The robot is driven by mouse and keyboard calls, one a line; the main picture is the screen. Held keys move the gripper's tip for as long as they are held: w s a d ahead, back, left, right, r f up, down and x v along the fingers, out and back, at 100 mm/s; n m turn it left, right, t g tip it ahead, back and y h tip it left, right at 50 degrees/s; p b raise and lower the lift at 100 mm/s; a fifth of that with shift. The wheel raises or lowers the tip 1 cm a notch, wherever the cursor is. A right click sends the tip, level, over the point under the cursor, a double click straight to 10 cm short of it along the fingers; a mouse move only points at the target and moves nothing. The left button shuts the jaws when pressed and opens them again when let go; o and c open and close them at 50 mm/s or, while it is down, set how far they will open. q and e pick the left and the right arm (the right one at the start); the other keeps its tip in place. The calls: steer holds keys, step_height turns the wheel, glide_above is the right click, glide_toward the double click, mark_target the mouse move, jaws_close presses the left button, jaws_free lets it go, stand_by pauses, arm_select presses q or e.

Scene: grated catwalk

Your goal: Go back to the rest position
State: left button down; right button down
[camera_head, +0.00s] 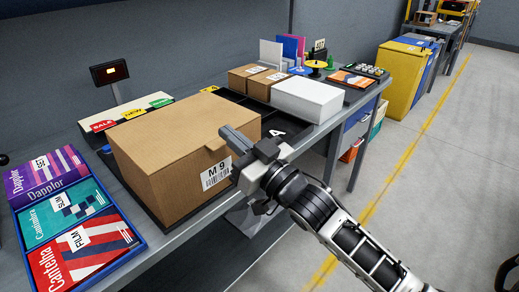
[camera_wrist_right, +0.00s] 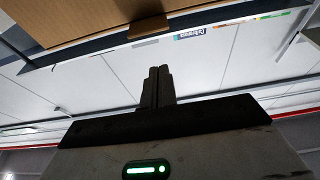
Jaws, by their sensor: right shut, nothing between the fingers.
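My right gripper (camera_head: 228,136) comes in from the lower right in the head view. Its fingers are together with nothing between them, in front of the right part of a large cardboard box (camera_head: 165,165). I cannot tell whether they touch it. The box has a white "M 9" label (camera_head: 216,174) and sits on the grey workbench (camera_head: 185,238). In the right wrist view the closed fingers (camera_wrist_right: 158,74) point up the picture, and the box (camera_wrist_right: 85,18) shows at the upper left. My left gripper is not in view.
A blue tray (camera_head: 112,262) of colourful packets lies at the left. A small display (camera_head: 109,73) stands behind the box. Small brown boxes (camera_head: 245,77) and a white box (camera_head: 307,98) stand farther right. A yellow bin (camera_head: 400,78) stands beyond; the floor (camera_head: 440,180) at right is mostly clear.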

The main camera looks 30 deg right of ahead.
steer(key=b+v, duration=0.1)
steer(key=v, duration=0.7)
steer(key=s+a+f+g+h, duration=0.1)
steer(key=s+f+g, duration=0.2)
steer(key=f, duration=0.7)
steer(key=s+a+f+m+g+h, duration=0.1)
steer(key=s+f, duration=0.4)
steer(key=f, duration=0.5)
steer(key=s+a+f+g+h, duration=0.2)
steer(key=s+a+f+g, duration=0.1)
steer(key=f, duration=0.7)
steer(key=s+g, duration=0.1)
steer(key=g, duration=0.1)
steer(key=shift+a+g, duration=0.2)
steer(key=shift+g, duration=0.1)
